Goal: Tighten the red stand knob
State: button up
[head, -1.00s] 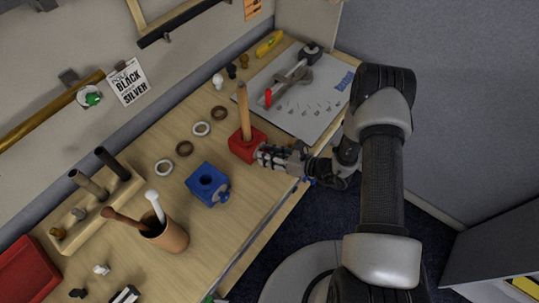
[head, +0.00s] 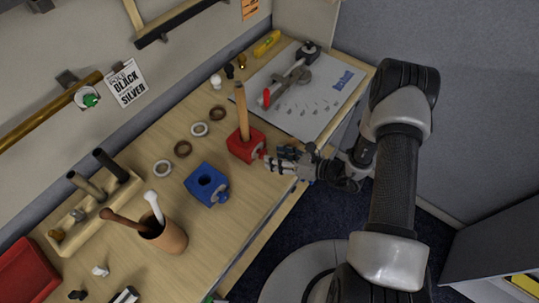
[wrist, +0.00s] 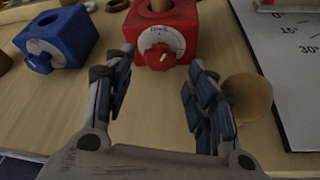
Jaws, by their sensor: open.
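The red stand (head: 244,147) is a block near the table's front edge with a wooden rod (head: 242,112) upright in its top. In the wrist view the red stand (wrist: 185,17) faces me, with a white dial plate and a red knob (wrist: 160,57) low on its front. My gripper (head: 272,160) is open. In the wrist view its two fingers (wrist: 158,77) lie left and right of the knob's line, with the knob ahead between them. They appear apart from the knob.
A blue stand (head: 206,185) with a blue knob stands to the left. A round wooden piece (wrist: 247,97) lies close beside the right finger in the wrist view. A white board (head: 300,95) with a tool lies to the right. Rings (head: 199,129) lie behind.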

jog(key=v, duration=0.8)
jog(key=shift+a, duration=0.1)
